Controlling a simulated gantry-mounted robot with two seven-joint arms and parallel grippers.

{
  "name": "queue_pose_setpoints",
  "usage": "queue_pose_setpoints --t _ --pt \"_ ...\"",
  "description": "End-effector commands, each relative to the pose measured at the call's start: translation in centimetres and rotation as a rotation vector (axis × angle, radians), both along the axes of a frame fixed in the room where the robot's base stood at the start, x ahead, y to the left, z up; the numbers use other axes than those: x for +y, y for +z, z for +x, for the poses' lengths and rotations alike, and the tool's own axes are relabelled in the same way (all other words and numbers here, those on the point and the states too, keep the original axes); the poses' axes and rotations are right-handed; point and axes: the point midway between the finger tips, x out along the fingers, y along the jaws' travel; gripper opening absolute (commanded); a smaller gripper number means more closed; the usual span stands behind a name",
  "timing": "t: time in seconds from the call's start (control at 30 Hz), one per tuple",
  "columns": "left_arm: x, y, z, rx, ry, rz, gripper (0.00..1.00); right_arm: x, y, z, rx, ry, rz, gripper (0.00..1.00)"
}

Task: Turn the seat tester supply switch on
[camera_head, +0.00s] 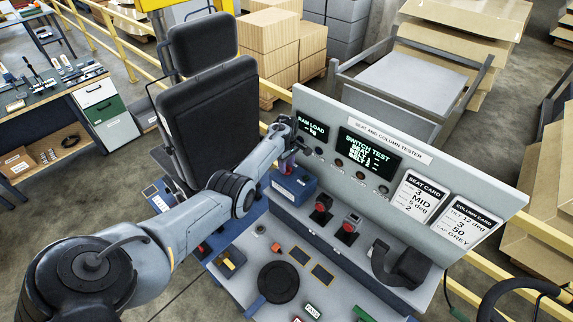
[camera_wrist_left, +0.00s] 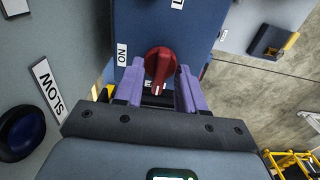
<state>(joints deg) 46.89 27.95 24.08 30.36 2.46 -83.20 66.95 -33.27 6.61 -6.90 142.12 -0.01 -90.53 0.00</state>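The supply switch is a red rotary knob (camera_wrist_left: 160,66) on the face of a blue box (camera_wrist_left: 195,28). In the left wrist view its narrow grip points down, over a white label that is mostly hidden. An ON label (camera_wrist_left: 122,55) is left of the knob. My left gripper (camera_wrist_left: 160,82) has its two purple fingers apart, one on each side of the knob; I cannot tell whether they touch it. In the head view my left gripper (camera_head: 288,163) is at the blue box (camera_head: 294,186) and hides most of the knob. My right gripper is not in view.
The tester panel (camera_head: 415,160) with its SWITCH TEST screen (camera_head: 368,153) stands right of my left gripper. A black seat (camera_head: 212,118) is close on the left.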

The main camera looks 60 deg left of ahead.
Motion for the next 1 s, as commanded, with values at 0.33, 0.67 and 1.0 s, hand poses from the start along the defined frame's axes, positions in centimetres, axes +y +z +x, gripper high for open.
queue_pose_setpoints --t 0.33,0.67,1.0 --pt "0.03 0.02 -0.02 0.000 0.000 0.000 0.09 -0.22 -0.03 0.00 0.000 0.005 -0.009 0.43" --pt "0.02 0.03 -0.03 0.000 -0.007 0.000 0.00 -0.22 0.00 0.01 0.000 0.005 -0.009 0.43" --pt "0.02 0.08 -0.04 0.001 -0.136 0.000 0.00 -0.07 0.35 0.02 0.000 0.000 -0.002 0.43"
